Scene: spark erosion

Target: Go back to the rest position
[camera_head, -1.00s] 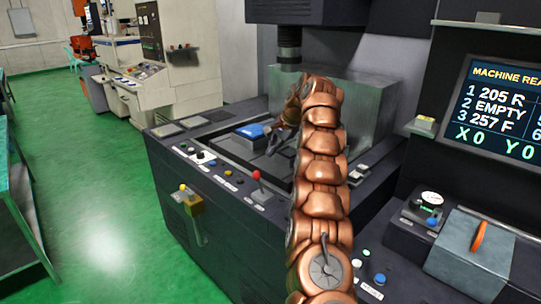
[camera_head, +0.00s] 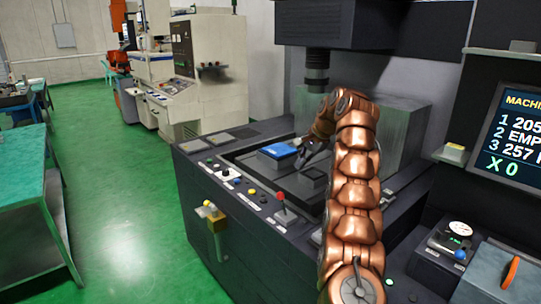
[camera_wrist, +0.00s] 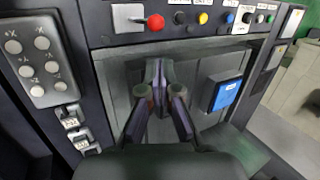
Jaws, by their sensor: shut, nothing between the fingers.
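My copper-coloured arm reaches up from the bottom of the head view and bends over the dark machine's work area. My gripper (camera_head: 302,158) is at its end, above the machine's sunken table, to the right of a blue block (camera_head: 278,150). In the wrist view my gripper (camera_wrist: 158,88) points at the grey table with its fingers together and nothing between them. The blue block (camera_wrist: 222,95) lies to the right there, apart from the fingers.
A red-knobbed lever (camera_head: 281,198) and several buttons line the machine's front edge. A screen (camera_head: 512,130) and a box with an orange handle (camera_head: 490,275) are at the right. A green table (camera_head: 22,170) stands left. The green floor (camera_head: 120,220) between is clear.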

